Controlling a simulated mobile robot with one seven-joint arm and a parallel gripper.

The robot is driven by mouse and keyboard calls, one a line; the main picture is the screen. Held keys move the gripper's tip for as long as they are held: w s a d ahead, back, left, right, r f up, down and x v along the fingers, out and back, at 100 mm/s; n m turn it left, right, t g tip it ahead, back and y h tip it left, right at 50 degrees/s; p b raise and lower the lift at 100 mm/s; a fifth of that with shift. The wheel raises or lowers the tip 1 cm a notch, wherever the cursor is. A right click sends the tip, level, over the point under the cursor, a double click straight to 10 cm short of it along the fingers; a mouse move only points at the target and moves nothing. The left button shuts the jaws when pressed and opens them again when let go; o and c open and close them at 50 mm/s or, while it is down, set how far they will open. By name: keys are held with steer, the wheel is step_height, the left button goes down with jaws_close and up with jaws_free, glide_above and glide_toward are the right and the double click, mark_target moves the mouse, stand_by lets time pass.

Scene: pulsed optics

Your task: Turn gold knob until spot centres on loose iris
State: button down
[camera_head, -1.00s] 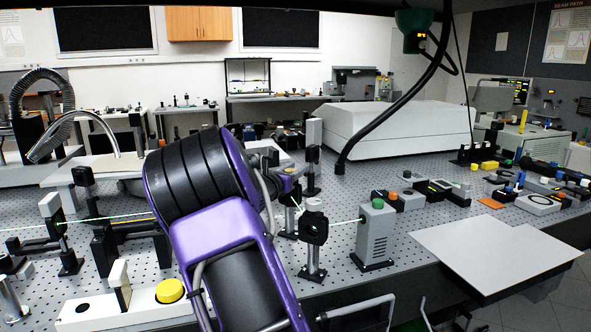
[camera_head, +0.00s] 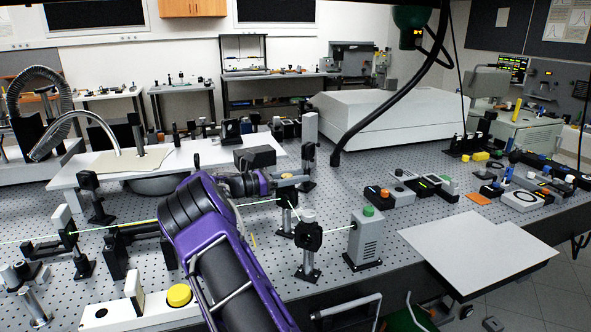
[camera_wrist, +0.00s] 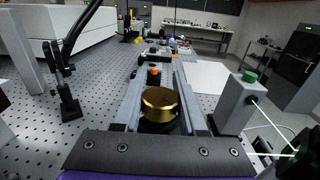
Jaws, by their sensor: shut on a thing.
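The gold knob (camera_wrist: 160,103) sits between the two fingers of my gripper (camera_wrist: 158,88) in the wrist view, on a dark round base. My gripper is shut on it. In the head view my gripper (camera_head: 297,180) is small, above the optical table beside a tall post, and the knob is hard to make out there. A green beam leaves the grey box with a green top (camera_head: 365,238). It passes a black round mount (camera_head: 308,236) and runs left past my arm to another mount (camera_head: 72,233). I cannot tell which mount is the loose iris, and no spot is clear.
The perforated table (camera_head: 400,205) is crowded with posts. A tall post mount (camera_wrist: 65,95) stands left of my gripper in the wrist view; the green-topped box (camera_wrist: 240,102) stands right. A yellow knob (camera_head: 179,294) is at the front. White sheets (camera_head: 478,250) lie at the right edge.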

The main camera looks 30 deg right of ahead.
steer(key=shift+s+a+f+m+g+y, duration=0.1)
steer(key=shift+s+m+g+y, duration=0.15)
steer(key=shift+m+g, duration=0.65)
steer(key=shift+s+m+g+y, duration=0.1)
steer(key=shift+m+g+y, duration=0.35)
steer(key=shift+g, duration=0.75)
steer(key=shift+s+m+g+y, duration=0.1)
steer(key=shift+m+g+y, duration=0.2)
steer(key=shift+m+g, duration=0.35)
steer(key=shift+c, duration=2.3)
jaws_free()
steer(key=shift+a, duration=0.15)
